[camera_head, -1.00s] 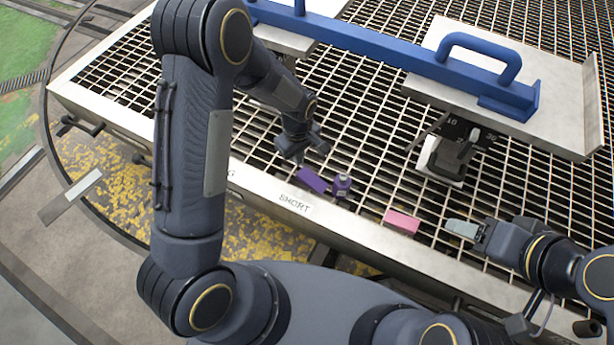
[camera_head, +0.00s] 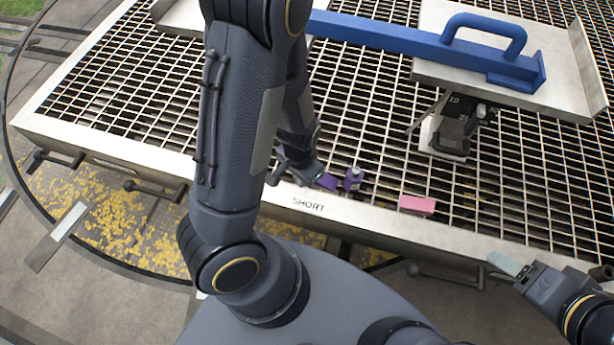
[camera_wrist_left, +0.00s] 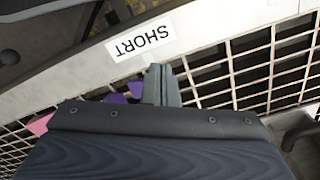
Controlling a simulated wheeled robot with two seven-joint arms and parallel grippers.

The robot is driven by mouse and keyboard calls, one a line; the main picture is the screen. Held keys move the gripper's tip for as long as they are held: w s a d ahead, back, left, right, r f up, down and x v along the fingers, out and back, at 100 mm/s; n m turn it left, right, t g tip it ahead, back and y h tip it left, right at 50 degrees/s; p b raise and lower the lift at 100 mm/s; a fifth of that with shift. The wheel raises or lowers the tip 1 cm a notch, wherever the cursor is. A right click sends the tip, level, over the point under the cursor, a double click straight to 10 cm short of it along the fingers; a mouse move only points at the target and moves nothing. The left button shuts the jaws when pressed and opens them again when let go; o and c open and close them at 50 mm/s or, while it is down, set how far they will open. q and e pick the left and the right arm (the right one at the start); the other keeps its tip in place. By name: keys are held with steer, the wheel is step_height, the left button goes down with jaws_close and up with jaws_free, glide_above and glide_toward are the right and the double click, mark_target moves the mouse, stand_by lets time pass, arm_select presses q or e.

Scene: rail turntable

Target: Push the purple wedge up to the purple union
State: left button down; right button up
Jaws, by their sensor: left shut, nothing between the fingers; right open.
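The purple wedge (camera_head: 328,181) lies on the grating just behind the edge bearing the SHORT label. The purple union (camera_head: 353,179) stands upright close to its right; I cannot tell whether they touch. My left gripper (camera_head: 312,174) is shut and empty, low at the wedge's left end, partly hiding it. In the left wrist view, the shut fingers (camera_wrist_left: 161,84) are beside the wedge (camera_wrist_left: 135,89), with the union (camera_wrist_left: 115,98) beyond, partly hidden by the gripper body. My right gripper (camera_head: 512,268) is open and empty at the front edge, right, away from both.
A pink block (camera_head: 417,205) lies on the grating right of the union. A black and white device (camera_head: 452,130) stands farther back, below a plate with a blue handled bar (camera_head: 430,47). The SHORT label (camera_head: 308,204) is on the metal front edge.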

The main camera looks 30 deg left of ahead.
mark_target(309, 190)
arm_select(q)
step_height(309, 190, down, 8)
steer(key=b, duration=0.4)
steer(key=shift+f, duration=0.1)
steer(key=w, duration=0.3)
steer(key=shift+w+d, duration=0.1)
steer(key=shift+d, duration=0.25)
steer(key=shift+w+d, duration=0.1)
steer(key=shift+w, duration=0.3)
steer(key=shift+w+d+r, duration=0.1)
steer(key=shift+w+r, duration=0.05)
steer(key=shift+w, duration=0.25)
steer(key=shift+w+d+r, duration=0.1)
steer(key=shift+w, duration=0.3)
steer(key=shift+w+f, duration=0.1)
steer(key=shift+w, duration=0.1)
